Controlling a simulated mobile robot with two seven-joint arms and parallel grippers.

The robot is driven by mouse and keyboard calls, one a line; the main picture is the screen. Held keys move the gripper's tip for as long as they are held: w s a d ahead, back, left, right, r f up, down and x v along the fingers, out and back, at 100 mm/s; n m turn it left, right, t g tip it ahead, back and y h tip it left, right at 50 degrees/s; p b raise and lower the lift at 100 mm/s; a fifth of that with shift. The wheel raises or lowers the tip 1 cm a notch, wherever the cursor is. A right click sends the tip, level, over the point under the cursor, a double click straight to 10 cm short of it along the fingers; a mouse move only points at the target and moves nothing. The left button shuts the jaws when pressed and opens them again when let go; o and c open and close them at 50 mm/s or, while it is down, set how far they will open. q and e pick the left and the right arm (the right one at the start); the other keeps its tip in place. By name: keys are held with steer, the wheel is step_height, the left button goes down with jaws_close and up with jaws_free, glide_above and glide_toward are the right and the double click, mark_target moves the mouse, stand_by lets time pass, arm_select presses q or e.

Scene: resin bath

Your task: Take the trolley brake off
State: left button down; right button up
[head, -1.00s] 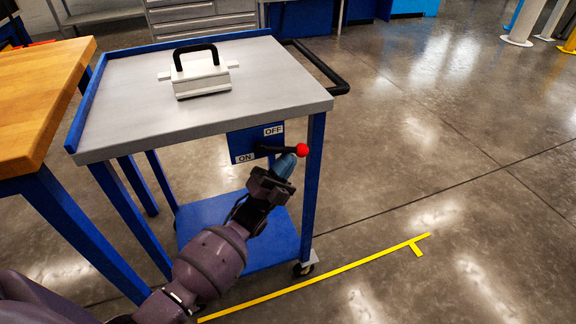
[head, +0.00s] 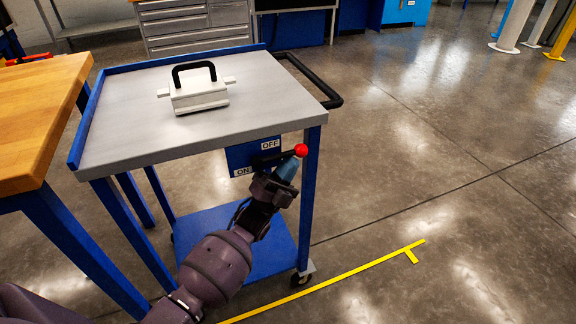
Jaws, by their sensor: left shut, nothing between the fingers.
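The trolley (head: 135,125) has a grey top and blue legs. On its front, a blue brake panel (head: 238,158) carries an OFF label (head: 270,144) upper right and an ON label (head: 243,172) lower left. A black lever with a red ball knob (head: 301,150) points right and slightly up, its knob just right of and a little below OFF. My left gripper (head: 287,168) is shut and empty, its bluish fingertips right under the knob end; they look to be touching the lever. My right gripper is out of view.
A white block with a black handle (head: 198,98) sits on the trolley top. A wooden-topped bench (head: 35,110) stands close on the left. A black push handle (head: 325,90) sticks out at the trolley's right. Yellow tape (head: 340,277) marks the open floor on the right.

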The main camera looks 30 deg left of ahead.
arm_select(q)
steer(key=shift+r, duration=0.25)
steer(key=v, duration=1.1)
steer(key=shift+f, duration=0.15)
stand_by(0.3)
